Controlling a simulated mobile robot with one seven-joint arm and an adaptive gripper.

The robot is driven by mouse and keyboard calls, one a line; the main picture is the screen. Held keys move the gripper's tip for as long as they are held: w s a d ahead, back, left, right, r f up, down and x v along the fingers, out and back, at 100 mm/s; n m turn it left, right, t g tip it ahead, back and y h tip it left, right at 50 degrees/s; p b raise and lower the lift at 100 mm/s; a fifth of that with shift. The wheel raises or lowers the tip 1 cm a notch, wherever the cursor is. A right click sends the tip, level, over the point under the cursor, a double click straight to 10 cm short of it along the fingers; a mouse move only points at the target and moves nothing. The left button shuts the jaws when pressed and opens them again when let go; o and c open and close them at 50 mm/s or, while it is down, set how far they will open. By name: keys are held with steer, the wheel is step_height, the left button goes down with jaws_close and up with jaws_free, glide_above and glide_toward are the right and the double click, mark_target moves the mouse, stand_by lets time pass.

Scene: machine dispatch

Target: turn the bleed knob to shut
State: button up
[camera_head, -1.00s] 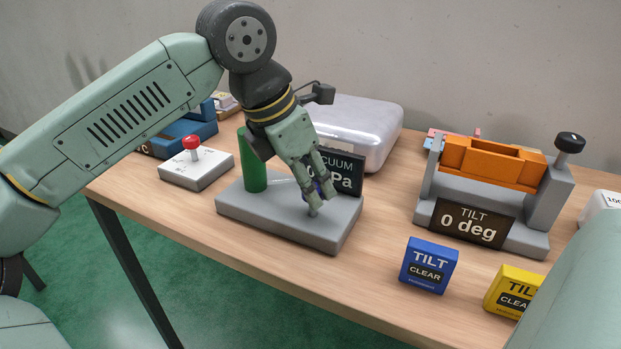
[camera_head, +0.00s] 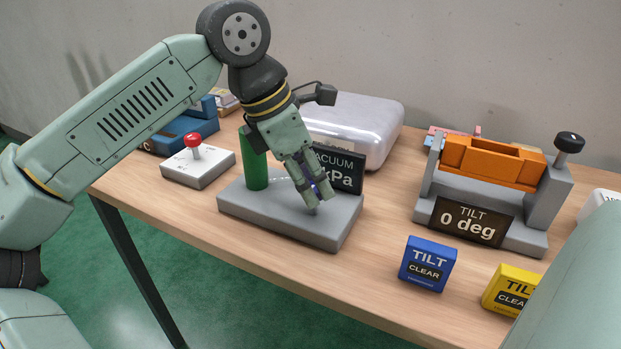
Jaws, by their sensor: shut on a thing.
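The vacuum stand is a grey base (camera_head: 285,228) on the table with a green cylinder (camera_head: 254,168) at its left. A dark display (camera_head: 345,170) at its back reads VACUUM and kPa, its left part hidden by my gripper. The bleed knob (camera_head: 319,189) shows as a small purple-blue piece between my fingers, above a short grey stem on the base. Most of the knob is hidden. My gripper (camera_head: 314,194) reaches down from the upper left and is shut on the knob.
A grey box with a red-topped lever (camera_head: 193,140) stands left of the stand. A silver case (camera_head: 350,125) is behind it. An orange tilt fixture (camera_head: 490,165) with a 0 deg sign stands right. Blue (camera_head: 428,264) and yellow (camera_head: 511,291) TILT CLEAR blocks lie near the front edge.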

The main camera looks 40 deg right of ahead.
steer(key=o, duration=1.1)
steer(key=shift+o, duration=0.2)
steer(key=v, duration=1.2)
